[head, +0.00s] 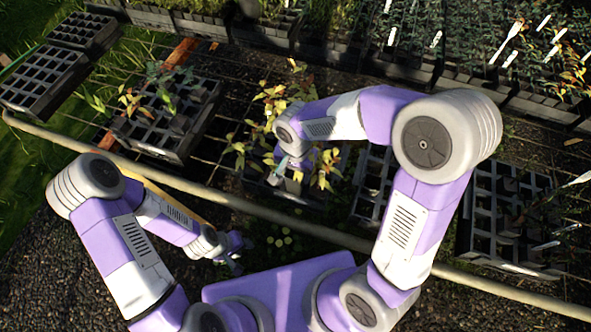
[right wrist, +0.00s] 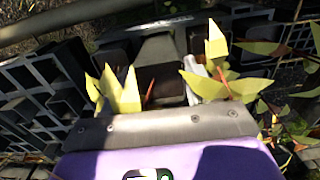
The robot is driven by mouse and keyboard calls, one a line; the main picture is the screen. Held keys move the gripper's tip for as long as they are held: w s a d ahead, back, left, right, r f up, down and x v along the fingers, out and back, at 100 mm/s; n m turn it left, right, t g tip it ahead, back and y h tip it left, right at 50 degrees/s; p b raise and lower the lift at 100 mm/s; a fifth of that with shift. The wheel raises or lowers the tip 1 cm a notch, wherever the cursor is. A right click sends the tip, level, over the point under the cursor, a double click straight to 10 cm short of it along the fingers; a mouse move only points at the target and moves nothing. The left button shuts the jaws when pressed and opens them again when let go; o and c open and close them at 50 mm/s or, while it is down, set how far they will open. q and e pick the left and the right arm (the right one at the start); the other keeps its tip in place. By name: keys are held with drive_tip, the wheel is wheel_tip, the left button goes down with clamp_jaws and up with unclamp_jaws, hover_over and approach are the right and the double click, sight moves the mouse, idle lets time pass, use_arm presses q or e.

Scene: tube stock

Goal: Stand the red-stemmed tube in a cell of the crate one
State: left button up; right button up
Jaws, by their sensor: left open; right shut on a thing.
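My right gripper (head: 292,172) is over the black crate (head: 284,192) in the middle of the head view, among yellow-green leaves. It is shut on the red-stemmed tube; yellow-green leaves (right wrist: 122,97) and a reddish stem (right wrist: 149,95) show beside the jaws (right wrist: 160,65) in the right wrist view. The tube's body is mostly hidden by the gripper and leaves, so I cannot tell how deep it sits or whether it touches the crate. My left gripper (head: 234,262) is open and empty, low over the dark ground on the near side of the pale hose. I cannot tell which crate is crate one.
A pale hose (head: 340,238) runs across the front. Crates with empty cells stand at left (head: 55,97), mid-right (head: 368,200) and right (head: 475,215). Another crate (head: 150,140) at left holds a few seedlings. Leafy yellow plants (head: 268,100) crowd behind my right gripper.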

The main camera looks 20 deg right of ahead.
drive_tip(key=shift+f+b, duration=2.2)
drive_tip(key=shift+f, duration=0.4)
drive_tip(key=shift+s+f+b, duration=0.15)
drive_tip(key=shift+f+b, duration=0.15)
drive_tip(key=shift+f, duration=0.05)
drive_tip(key=o, duration=1.6)
drive_tip(key=shift+s+f, duration=0.1)
drive_tip(key=r+p, duration=0.1)
drive_tip(key=r, duration=0.3)
drive_tip(key=r+p, duration=0.2)
drive_tip(key=r, duration=0.2)
drive_tip(key=shift+w+a+r, duration=0.1)
drive_tip(key=shift+w+r, duration=0.1)
